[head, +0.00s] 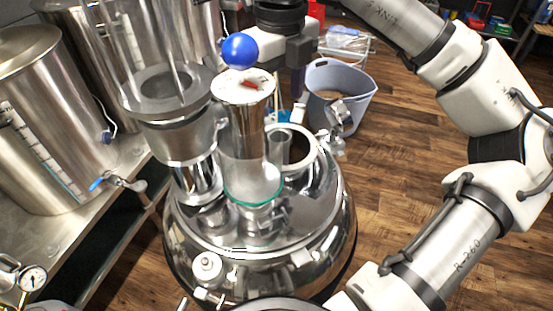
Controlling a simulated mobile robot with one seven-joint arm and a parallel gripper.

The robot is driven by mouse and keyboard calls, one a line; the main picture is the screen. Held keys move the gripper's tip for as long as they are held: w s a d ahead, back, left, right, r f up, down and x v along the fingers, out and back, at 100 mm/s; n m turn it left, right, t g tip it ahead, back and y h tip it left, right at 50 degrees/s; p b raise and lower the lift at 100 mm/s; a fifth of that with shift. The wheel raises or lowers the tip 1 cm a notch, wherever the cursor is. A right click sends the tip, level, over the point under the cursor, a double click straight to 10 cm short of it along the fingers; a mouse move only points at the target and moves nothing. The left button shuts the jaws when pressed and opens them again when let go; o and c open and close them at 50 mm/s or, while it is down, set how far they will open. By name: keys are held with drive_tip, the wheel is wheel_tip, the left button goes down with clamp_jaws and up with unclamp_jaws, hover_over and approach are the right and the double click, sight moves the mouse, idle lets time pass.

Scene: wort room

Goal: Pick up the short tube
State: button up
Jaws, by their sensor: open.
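A shiny metal tube (243,125) with a flat top stands upright on the lid of a round steel vessel (335,225). It is the shorter of two upright columns there, and a small red mark shows on its top. A clear part with a green ring is at its foot. The taller column (180,140), metal with a clear upper part, stands to its left. My gripper (297,84) is open, pointing down beyond and to the right of the tube's top in the picture. Its fingers are partly hidden, and I see no contact with the tube.
A blue ball (239,51) shows just above the tube's top. An open round port (318,152) is to the tube's right. A grey bucket (355,85) stands on the wooden floor behind. Large steel pots (45,120) fill the left bench.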

wheel_tip(320, 180, down, 4)
drive_tip(key=shift+f, duration=0.1)
drive_tip(key=shift+f+p, duration=1.15)
drive_tip(key=shift+f, duration=1.45)
drive_tip(key=shift+c, duration=0.3)
drive_tip(key=c, duration=1.2)
